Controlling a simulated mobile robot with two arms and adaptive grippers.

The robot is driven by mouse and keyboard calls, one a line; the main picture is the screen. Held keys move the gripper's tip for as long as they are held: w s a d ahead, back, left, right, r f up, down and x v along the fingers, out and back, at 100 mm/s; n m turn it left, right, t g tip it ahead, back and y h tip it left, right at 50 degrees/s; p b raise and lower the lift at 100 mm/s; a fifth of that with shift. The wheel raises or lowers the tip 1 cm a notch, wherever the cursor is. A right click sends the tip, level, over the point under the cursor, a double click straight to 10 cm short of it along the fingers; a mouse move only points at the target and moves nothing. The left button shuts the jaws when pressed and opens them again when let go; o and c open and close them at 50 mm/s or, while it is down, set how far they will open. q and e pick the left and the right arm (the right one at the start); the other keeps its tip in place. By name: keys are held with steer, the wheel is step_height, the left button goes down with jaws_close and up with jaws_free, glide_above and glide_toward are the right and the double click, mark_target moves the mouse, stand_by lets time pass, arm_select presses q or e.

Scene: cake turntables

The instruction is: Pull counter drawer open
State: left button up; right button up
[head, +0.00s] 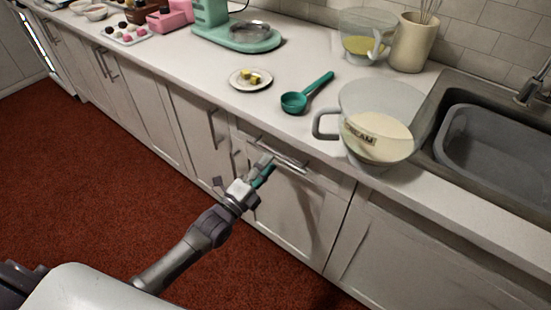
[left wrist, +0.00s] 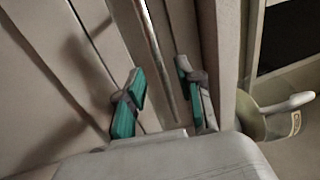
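The counter drawer (head: 330,181) is a pale front under the countertop and looks shut. Its metal bar handle (head: 282,155) shows in the head view, partly near my gripper. My left gripper (head: 264,168) is at the drawer front, by the left part of the handle. In the left wrist view, the two teal-padded fingers of my left gripper (left wrist: 160,82) are apart. The handle bar (left wrist: 156,50) runs between them, with a gap visible on both sides. Whether the bar is level with the fingertips in depth is hard to tell. My right gripper is not in view.
On the countertop (head: 215,75) above stand a cream jug (head: 375,130), a teal scoop (head: 300,98) and a small plate (head: 238,84). A sink (head: 500,140) is at the right. Cabinet doors flank and underlie the drawer. The red carpet (head: 90,170) in front is clear.

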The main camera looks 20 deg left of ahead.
mark_target(275, 156)
arm_select(q)
steer(key=shift+b+x, duration=0.5)
steer(key=shift+x, duration=1.5)
jaws_close()
